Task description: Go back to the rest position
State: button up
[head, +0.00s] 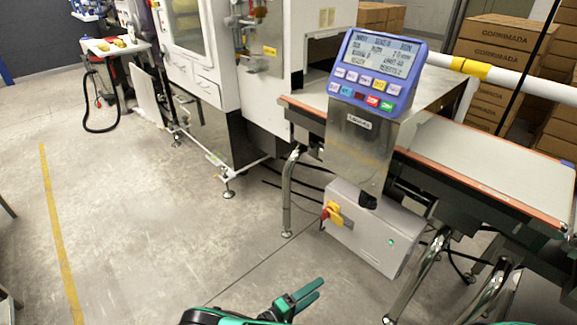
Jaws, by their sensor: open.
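My gripper (310,293) shows at the bottom middle of the head view, with teal green fingers pointing up and to the right. Its two fingers are apart and nothing is between them. It is over the floor, in front of the checkweigher, and seems to touch nothing. The checkweigher belt (490,175) runs along the right side, with a blue control panel (377,70) on a steel housing. Most of my arm is out of the picture below.
A grey cabinet (372,228) with a red and yellow switch sits under the belt. Metal legs (415,280) stand at lower right. A white machine (205,50) is behind. Stacked cartons (500,40) are at back right. Concrete floor (130,220) is clear at left.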

jog(key=w+d+r+m+g+y, duration=0.1)
jog(key=w+d+r+m+g, duration=0.25)
jog(key=r, duration=0.45)
jog(key=w+d+r+m+g, duration=0.2)
jog(key=w+d+r+g, duration=0.25)
jog(key=r, duration=0.35)
jog(key=s+d+r+m+g+y, duration=0.2)
jog(key=d+r+m+g+y, duration=0.25)
jog(key=d+r, duration=0.95)
jog(key=s+d+r+m+y, duration=0.2)
jog(key=s+d+r+y, duration=0.3)
jog(key=s+d+r, duration=0.5)
jog(key=s+r+t+y, duration=0.1)
jog(key=s+r, duration=0.2)
jog(key=s, duration=0.5)
jog(key=s+r+m+t+y, duration=0.1)
jog(key=s+r+y, duration=0.1)
jog(key=s, duration=0.6)
jog(key=shift+s+d+r+m, duration=0.2)
jog(key=shift+d+r+m, duration=0.1)
jog(key=shift+r, duration=0.4)
jog(key=shift+y, duration=0.25)
